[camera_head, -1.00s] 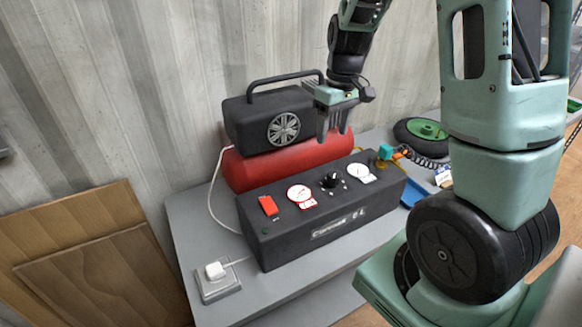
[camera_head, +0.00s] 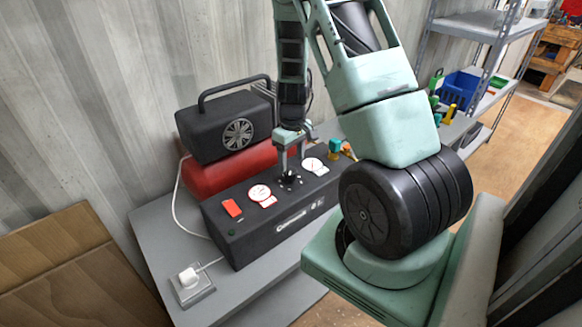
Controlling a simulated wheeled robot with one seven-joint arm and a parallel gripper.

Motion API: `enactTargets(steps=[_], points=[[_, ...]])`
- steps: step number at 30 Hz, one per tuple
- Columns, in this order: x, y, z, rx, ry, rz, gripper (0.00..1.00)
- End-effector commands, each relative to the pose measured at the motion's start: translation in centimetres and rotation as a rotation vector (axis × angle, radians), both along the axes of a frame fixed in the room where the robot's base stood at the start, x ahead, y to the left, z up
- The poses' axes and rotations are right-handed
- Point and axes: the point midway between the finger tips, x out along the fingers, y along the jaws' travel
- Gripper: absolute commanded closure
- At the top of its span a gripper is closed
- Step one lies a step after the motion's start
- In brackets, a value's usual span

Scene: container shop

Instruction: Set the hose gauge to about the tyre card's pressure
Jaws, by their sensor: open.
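The compressor stands on a grey bench, with a black control panel box (camera_head: 250,233) in front of a red tank (camera_head: 205,176). On the panel's top are a red switch (camera_head: 232,208), a left gauge (camera_head: 259,192) with a red-marked label, a black knob (camera_head: 289,177) and a right gauge (camera_head: 312,164). The needle readings are too small to tell. My gripper (camera_head: 291,165) points down, open, with its fingertips at or just above the knob; I cannot tell whether they touch it. The hose and the tyre card are not clearly visible, as my arm covers that side.
A wall socket-like box (camera_head: 192,286) with a white plug sits at the bench's front left. A black motor housing (camera_head: 222,125) with a handle rises behind the panel. A teal and brass fitting (camera_head: 335,149) is at the panel's right end. Shelving (camera_head: 480,28) stands at the back right.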

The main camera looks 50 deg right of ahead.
Motion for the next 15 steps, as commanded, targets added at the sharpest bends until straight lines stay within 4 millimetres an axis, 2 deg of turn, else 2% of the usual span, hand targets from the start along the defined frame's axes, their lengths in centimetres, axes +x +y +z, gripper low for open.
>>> enactTargets(steps=[3, 7, 15], points=[[-0.1, 0.1, -2.0, 0.002, 0.003, -0.002, 0.41], [0.0, 0.1, -3.6, 0.001, 0.001, -0.001, 0.41], [0.1, 0.2, -4.8, 0.0, -0.002, 0.001, 0.41]])
